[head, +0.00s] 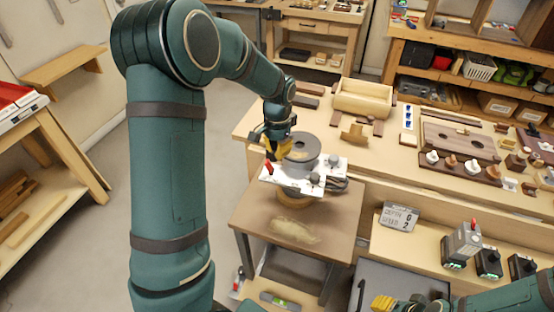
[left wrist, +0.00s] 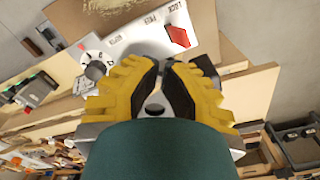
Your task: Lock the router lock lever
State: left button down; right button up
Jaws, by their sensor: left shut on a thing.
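The router (head: 303,150) stands on a small brown table, with a dark round body and a white top plate. Its red lever (head: 268,167) is at the plate's left end. In the left wrist view the red lever (left wrist: 178,36) lies beside printed LOCK and FREE marks, apart from my fingertips; its exact setting is unclear. My left gripper (head: 277,147), with yellow fingers, is at the router's far left side. In the wrist view its fingers (left wrist: 155,75) close on part of the router, mostly hidden. My right gripper (head: 385,303) is at the bottom edge, its jaw opening unclear.
The small table (head: 335,215) bears a pale dust patch (head: 296,231). A long bench behind holds a wooden box (head: 364,98) and several small parts. A DEPTH/SPEED sign (head: 399,216) and several black devices (head: 488,262) stand at right. Floor at left is clear.

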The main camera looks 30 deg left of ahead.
pick_arm(q)
notch_tip(320, 180, up, 5)
jog(key=p, duration=0.3)
jog(key=shift+f, duration=0.15)
dwell(0.5)
